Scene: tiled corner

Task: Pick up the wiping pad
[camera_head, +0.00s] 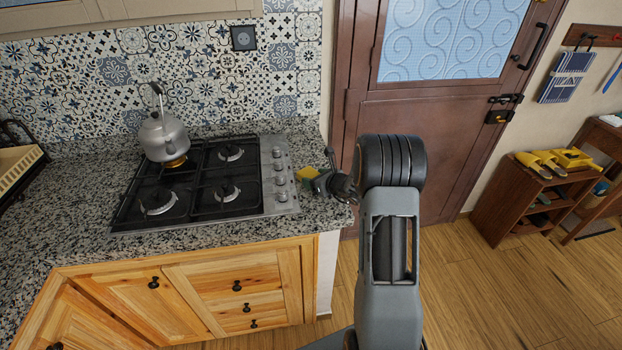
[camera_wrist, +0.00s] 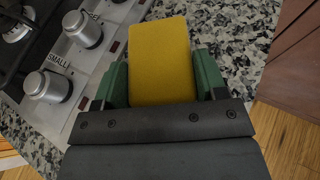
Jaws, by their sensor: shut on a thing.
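The wiping pad (camera_wrist: 160,62) is yellow on top in the wrist view and sits between the green fingers of my gripper (camera_wrist: 162,85). My gripper is shut on it. In the head view the pad (camera_head: 307,173) is a small yellow and green block just right of the stove knobs, over the granite counter. My gripper (camera_head: 316,180) reaches it from the right. I cannot tell whether the pad touches the counter. Its underside is hidden.
The gas stove (camera_head: 285,190) with several knobs lies close left of the pad. A kettle (camera_head: 164,136) stands on its back left burner. The granite counter (camera_head: 330,212) ends just right of my gripper. A brown door (camera_head: 440,120) and a low wooden shelf (camera_head: 490,205) stand further right.

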